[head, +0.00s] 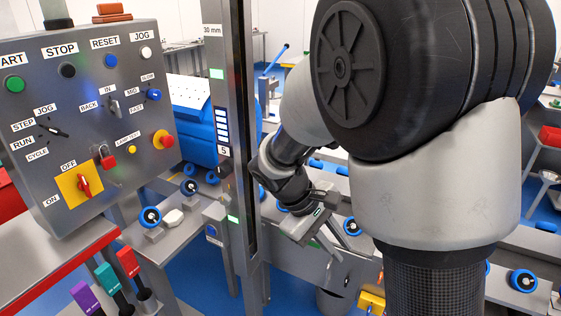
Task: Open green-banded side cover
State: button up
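My gripper (328,246) is right of the grey upright post and points down and to the right, in front of a grey metal panel (285,262). Its fingers are small and dark in the head view, so I cannot tell whether they are open or shut, or whether they touch anything. A small patch of green shows beside the gripper, too small to identify. I cannot make out a green-banded side cover for certain. My own arm hides much of the panel and the area right of it.
A control panel (75,135) with buttons and switches stands at left. A grey post (232,150) with a scale stands beside it. Blue-rimmed handwheels (151,217) line the machine, with another at right (523,281). Purple, teal and red-handled tools (107,277) stand at lower left.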

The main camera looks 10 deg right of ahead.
jog(key=w+a+f+n+t+h+b, duration=0.1)
jog(key=w+f+n+h+b, duration=0.25)
jog(key=f, duration=0.75)
jog(key=w+f+n+t+h+b, duration=0.1)
jog(key=w+f+n+h+b, duration=0.3)
jog(key=f, duration=0.7)
jog(key=n+t+y+b, duration=0.1)
jog(key=n+t+b, duration=0.3)
jog(key=n+t, duration=0.8)
send_near(325, 286)
jog(key=s+a+r, duration=0.4)
jog(key=a+r, duration=0.1)
jog(key=shift+n+g, duration=0.4)
jog(key=shift+n, duration=0.05)
jog(key=b+x, duration=0.3)
jog(key=x, duration=1.3)
jog(key=shift+w+d, duration=0.3)
grip_shut()
